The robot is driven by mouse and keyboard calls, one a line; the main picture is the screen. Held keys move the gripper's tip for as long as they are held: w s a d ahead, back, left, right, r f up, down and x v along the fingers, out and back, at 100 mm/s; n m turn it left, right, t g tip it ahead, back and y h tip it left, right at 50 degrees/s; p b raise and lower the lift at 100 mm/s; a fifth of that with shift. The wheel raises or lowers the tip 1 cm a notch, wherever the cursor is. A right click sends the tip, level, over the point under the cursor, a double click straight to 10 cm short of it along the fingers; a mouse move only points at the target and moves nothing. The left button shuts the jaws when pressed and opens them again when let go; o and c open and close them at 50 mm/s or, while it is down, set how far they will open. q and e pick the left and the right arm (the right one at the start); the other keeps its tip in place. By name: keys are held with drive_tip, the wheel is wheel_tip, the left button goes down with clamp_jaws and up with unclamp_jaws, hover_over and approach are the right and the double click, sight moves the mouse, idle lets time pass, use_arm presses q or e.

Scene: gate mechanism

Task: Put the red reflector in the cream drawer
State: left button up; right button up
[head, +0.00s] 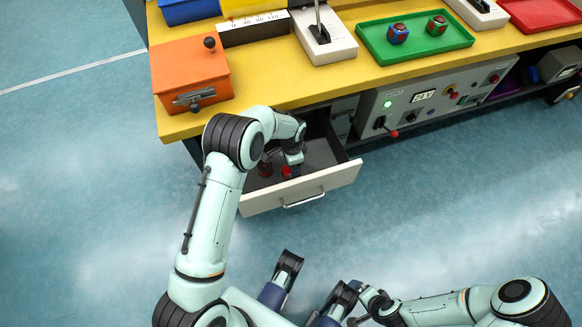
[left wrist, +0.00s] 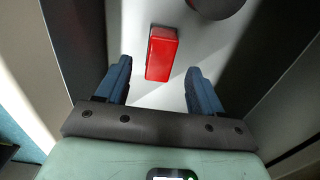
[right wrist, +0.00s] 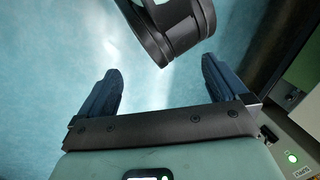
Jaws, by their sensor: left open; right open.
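The red reflector (left wrist: 161,54) shows in the left wrist view as a small red block against a pale grey surface. My left gripper (left wrist: 159,72) is open, with a fingertip on each side of the reflector and a visible gap on both sides. In the head view my left arm reaches down into the cream drawer (head: 325,184), which is pulled out under the bench. The wrist hides part of the drawer's inside, and small red parts show beside it. My right gripper (right wrist: 163,85) is open and empty in the right wrist view, above the blue floor.
A dark round thing (left wrist: 216,6) is partly in view beyond the reflector. On the yellow bench stand an orange box (head: 190,70), a lever switch (head: 323,38) and a green tray (head: 416,45) with two cubes. A control panel (head: 430,100) is right of the drawer.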

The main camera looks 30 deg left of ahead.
use_arm(q)
wheel_tip(320, 180, up, 7)
drive_tip(key=p, duration=0.1)
drive_tip(key=shift+f, duration=0.15)
use_arm(e)
drive_tip(key=shift+s+a+r+g, duration=0.15)
drive_tip(key=shift+s+a+r, duration=0.15)
drive_tip(key=shift+s+r, duration=0.2)
drive_tip(key=shift+s+a+r+g, duration=0.15)
drive_tip(key=shift+s+a+r, duration=0.15)
drive_tip(key=shift+s, duration=0.3)
